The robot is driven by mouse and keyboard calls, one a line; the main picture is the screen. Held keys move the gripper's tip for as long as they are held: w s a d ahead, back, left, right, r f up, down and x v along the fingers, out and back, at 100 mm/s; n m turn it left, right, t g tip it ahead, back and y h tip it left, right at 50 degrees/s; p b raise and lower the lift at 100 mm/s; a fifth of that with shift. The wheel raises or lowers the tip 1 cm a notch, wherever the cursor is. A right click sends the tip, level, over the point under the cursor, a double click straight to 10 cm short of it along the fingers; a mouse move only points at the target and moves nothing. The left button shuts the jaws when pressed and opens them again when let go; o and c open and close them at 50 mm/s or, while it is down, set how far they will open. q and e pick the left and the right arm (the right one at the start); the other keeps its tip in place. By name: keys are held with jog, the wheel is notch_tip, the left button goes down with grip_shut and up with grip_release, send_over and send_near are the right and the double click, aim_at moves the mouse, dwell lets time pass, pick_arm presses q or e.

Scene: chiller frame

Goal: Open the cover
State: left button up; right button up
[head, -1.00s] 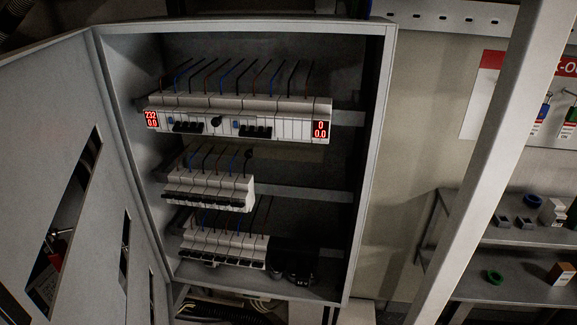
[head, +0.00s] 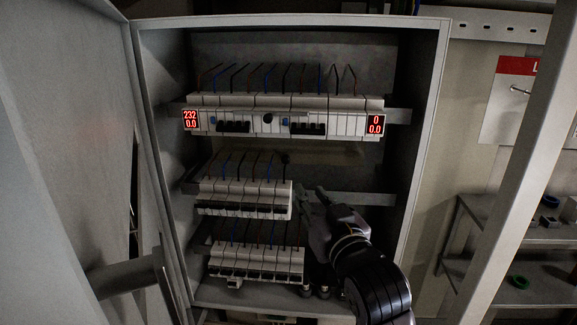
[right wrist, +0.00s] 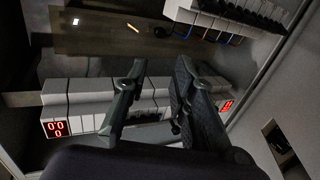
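A grey metal cover panel (head: 105,125) hangs at the left side of the open cabinet in the head view, swung outward; the cabinet front is uncovered. A narrow opening shows near its right edge, and its lower part is partly hidden. My right gripper (head: 313,190) reaches inside the cabinet, just right of the middle breaker row (head: 243,198). Its fingers are apart and nothing shows between them. In the right wrist view the gripper (right wrist: 158,65) is also open, with breakers behind its fingers. My left gripper does not show.
The top breaker row (head: 285,118) has red displays at both ends. A bottom breaker row (head: 256,262) is left of my right arm. The cabinet's right wall (head: 425,150) stands close to that arm. A post (head: 525,190) and shelves (head: 535,235) are farther right.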

aim_at(286, 161)
jog(key=w+a, duration=0.1)
jog(key=w, duration=0.4)
jog(key=w+a, duration=0.1)
jog(key=w, duration=0.4)
jog(key=w+a+p, duration=0.1)
jog(key=w, duration=0.5)
jog(key=shift+a+f, duration=0.1)
grip_shut()
